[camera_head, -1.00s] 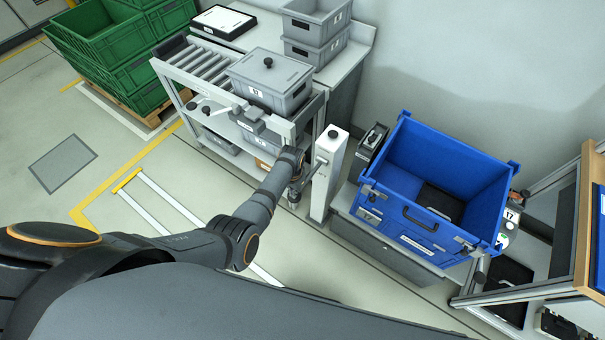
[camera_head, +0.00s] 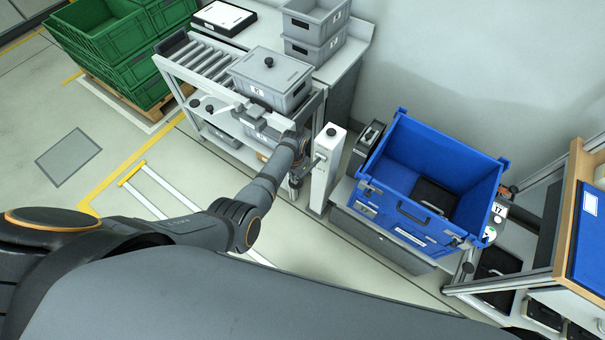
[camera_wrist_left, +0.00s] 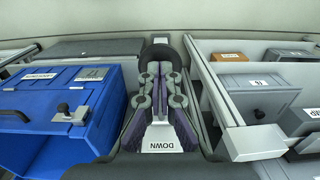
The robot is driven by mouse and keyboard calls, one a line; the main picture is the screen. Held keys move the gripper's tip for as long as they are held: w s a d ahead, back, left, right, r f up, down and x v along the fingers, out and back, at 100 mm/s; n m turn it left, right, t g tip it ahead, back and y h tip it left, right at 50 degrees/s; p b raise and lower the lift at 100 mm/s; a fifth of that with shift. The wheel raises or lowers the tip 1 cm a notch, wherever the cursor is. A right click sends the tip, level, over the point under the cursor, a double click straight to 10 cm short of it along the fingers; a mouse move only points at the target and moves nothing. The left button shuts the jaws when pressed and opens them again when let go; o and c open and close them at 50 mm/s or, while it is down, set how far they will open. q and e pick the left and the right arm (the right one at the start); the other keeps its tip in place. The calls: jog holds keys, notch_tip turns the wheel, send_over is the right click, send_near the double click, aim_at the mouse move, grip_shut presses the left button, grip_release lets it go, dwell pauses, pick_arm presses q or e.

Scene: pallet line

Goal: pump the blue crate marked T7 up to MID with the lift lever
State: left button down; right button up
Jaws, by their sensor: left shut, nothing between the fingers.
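The blue crate (camera_head: 408,211) sits open-topped on a low grey base right of a white post (camera_head: 326,168), with a dark item inside. My left gripper (camera_head: 294,188) is beside the post's left side, pointing down, shut and empty. In the left wrist view, a white plate marked DOWN (camera_wrist_left: 161,139) shows between its purple-padded fingers. A thin light bar, perhaps the lift lever (camera_head: 308,166), runs between post and gripper; whether they touch I cannot tell. No MID mark is readable. My right gripper is not in view.
A roller bench with a grey lidded box (camera_head: 270,84) stands left of the post. Green crates (camera_head: 110,45) are stacked at the far left. A wood-edged shelf unit (camera_head: 567,215) stands at right.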

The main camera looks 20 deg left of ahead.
aim_at(294, 185)
pick_arm(q)
jog(key=shift+f+b, duration=0.65)
jog(key=shift+f, duration=0.15)
jog(key=shift+s+a+f+b, duration=0.1)
jog(key=shift+s+f+b, duration=0.1)
jog(key=shift+f, duration=0.25)
jog(key=shift+s+f+b, duration=0.1)
jog(key=shift+f+b, duration=0.05)
jog(key=shift+f, duration=0.35)
jog(key=shift+s+f+b, duration=0.2)
jog(key=shift+f+b, duration=0.35)
jog(key=shift+f, duration=0.3)
jog(key=shift+s+a+f+b, duration=0.1)
jog(key=shift+f+b, duration=0.5)
jog(key=shift+f, duration=0.2)
